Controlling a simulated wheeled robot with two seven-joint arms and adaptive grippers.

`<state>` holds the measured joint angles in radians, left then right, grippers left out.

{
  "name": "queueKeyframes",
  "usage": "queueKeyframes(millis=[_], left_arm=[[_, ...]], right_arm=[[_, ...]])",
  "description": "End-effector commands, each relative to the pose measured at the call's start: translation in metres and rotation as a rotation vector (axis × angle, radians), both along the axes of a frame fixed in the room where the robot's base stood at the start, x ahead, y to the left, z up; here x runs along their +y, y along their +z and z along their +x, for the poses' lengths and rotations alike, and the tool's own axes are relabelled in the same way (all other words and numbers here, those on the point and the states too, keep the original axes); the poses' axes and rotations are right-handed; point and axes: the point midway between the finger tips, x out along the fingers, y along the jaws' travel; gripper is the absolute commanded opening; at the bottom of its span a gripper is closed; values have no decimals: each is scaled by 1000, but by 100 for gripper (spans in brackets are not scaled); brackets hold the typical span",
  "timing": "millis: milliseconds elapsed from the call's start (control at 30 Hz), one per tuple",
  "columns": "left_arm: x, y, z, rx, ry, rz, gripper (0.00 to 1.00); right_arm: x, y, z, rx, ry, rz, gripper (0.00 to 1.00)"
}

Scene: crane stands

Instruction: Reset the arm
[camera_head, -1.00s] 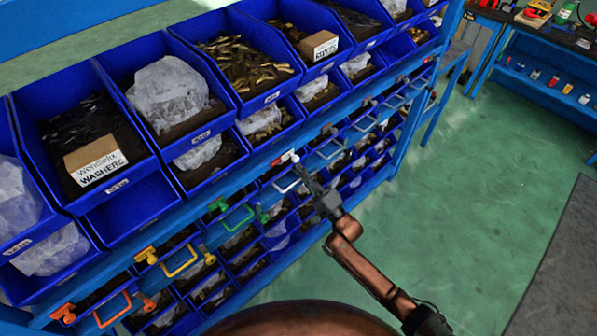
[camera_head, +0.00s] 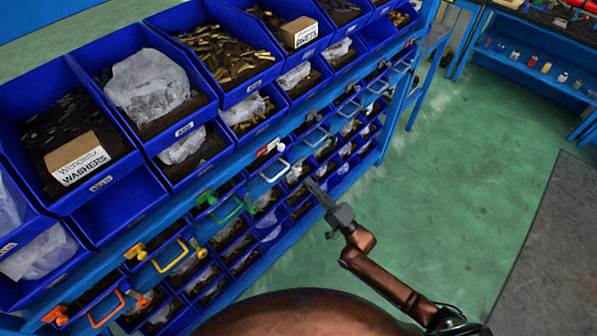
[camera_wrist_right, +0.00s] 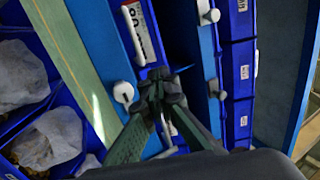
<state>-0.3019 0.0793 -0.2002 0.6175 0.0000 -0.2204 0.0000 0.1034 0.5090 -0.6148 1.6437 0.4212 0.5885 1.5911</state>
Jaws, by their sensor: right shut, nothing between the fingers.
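My right gripper (camera_head: 311,184) shows in the middle of the head view, at the end of my copper-coloured arm. Its dark fingers are shut and empty. They point up and left toward the blue rack of bins and appear to the right of the white handle (camera_head: 275,171). In the right wrist view the greenish-grey fingers (camera_wrist_right: 160,84) come together at the tips, in front of blue rack parts. A white peg (camera_wrist_right: 123,92) shows to the left of the tips there. My left gripper is not in view.
The rack's front carries a green handle (camera_head: 227,209), a yellow handle (camera_head: 170,257) and an orange handle (camera_head: 106,310). A washers box (camera_head: 78,158) sits in an upper bin. Green floor (camera_head: 470,190) is open to the right, with a dark grey mat (camera_head: 550,260) beyond.

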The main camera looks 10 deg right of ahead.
Motion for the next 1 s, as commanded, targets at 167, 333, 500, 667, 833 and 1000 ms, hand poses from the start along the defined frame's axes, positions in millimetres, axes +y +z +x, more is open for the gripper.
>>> queueKeyframes(millis=[167,333,500,667,833,1000], left_arm=[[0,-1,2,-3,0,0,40],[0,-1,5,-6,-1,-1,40],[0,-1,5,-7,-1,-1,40],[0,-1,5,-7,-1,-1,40],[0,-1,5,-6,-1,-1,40],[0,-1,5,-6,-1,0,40]], right_arm=[[-9,-7,-14,0,1,0,0],[-10,-8,-16,-1,3,0,0],[-11,-12,-15,2,-4,-10,0],[-27,-65,-9,43,-95,-154,0],[-66,-177,-16,141,-233,-472,0],[-108,-289,-51,261,-296,-797,0]])
